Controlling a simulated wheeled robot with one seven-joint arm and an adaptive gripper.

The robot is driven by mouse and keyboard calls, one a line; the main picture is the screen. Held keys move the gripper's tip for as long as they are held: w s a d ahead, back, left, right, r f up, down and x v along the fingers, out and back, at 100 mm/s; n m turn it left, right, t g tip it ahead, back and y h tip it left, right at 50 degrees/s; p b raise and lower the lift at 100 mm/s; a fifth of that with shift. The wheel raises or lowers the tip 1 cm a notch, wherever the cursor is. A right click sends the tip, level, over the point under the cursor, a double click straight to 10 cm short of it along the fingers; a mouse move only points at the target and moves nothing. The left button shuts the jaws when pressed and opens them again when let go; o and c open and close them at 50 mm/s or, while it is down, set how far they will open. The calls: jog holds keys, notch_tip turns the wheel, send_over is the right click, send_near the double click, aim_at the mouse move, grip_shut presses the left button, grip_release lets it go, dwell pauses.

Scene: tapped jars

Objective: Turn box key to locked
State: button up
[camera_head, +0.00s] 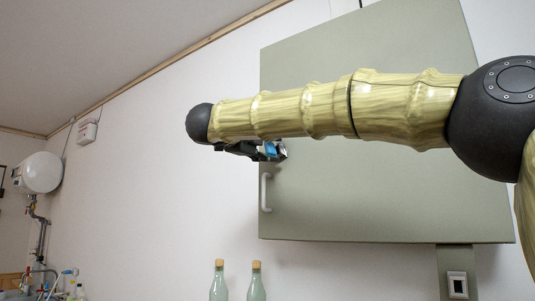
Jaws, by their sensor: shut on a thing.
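The box (400,200) is a grey-green wall cabinet with its door closed and a pale upright handle (266,192) near its left edge. My gripper (279,152) is at the left part of the box's front, just above the handle, under the end of my arm. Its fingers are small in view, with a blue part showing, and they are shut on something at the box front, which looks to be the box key. The key itself is hidden by the fingers, so its turn angle cannot be seen.
Two green bottles with cork tops (219,284) (257,284) stand below the box. A grey conduit with a switch (457,285) runs below the box at right. A white water heater (38,173) hangs at far left.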

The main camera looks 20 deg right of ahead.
jog(key=shift+f+m+b, duration=0.15)
jog(key=shift+m+b, duration=1.95)
jog(key=shift+b, duration=0.4)
jog(key=m+b, duration=0.3)
jog(key=shift+d, duration=0.1)
jog(key=shift+m+b, duration=0.6)
jog(key=shift+b, duration=0.15)
jog(key=m+b, duration=0.4)
jog(key=shift+m, duration=0.3)
jog(key=shift+m+b, duration=0.95)
jog(key=shift+m, duration=0.65)
jog(key=shift+m, duration=0.3)
jog(key=shift+m+b, duration=0.9)
jog(key=shift+m, duration=0.2)
